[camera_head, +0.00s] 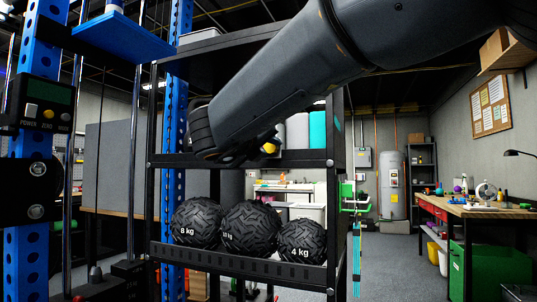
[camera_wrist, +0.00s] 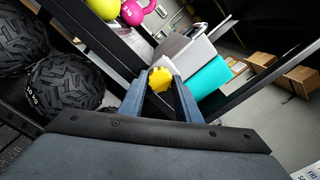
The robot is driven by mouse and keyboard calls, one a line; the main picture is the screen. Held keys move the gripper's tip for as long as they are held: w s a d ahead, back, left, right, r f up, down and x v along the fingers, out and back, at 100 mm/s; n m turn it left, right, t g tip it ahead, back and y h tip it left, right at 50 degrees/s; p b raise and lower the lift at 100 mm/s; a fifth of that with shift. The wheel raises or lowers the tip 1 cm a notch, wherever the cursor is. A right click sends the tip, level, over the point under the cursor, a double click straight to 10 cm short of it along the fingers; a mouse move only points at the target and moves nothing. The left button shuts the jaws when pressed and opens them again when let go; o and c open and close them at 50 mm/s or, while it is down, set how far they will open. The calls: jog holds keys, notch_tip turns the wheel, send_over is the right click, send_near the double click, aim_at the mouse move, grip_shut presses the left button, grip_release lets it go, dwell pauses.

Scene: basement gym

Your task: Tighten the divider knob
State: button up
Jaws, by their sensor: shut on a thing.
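The divider knob (camera_wrist: 160,79) is yellow with a lobed edge. In the wrist view it sits between the two fingers of my gripper (camera_wrist: 161,84), which is shut on it. In the head view a small yellow part of the knob (camera_head: 270,147) shows at the tip of my gripper (camera_head: 258,150), at the upper shelf of the black rack (camera_head: 240,160). My arm comes in from the upper right and hides much of that shelf. The divider itself cannot be made out clearly. The knob's turn angle cannot be read.
Grey-white blocks (camera_head: 297,131) and a teal block (camera_head: 317,130) stand right of the knob on the shelf. Black medicine balls (camera_head: 250,227) fill the shelf below. Pink (camera_wrist: 134,12) and lime (camera_wrist: 103,8) weights show in the wrist view. A workbench (camera_head: 470,208) stands far right.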

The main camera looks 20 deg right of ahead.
dwell(0.4)
jog(key=o, duration=1.1)
jog(key=shift+c, duration=0.2)
jog(key=v, duration=0.7)
jog(key=shift+s+a, duration=0.2)
jog(key=shift+s, duration=0.15)
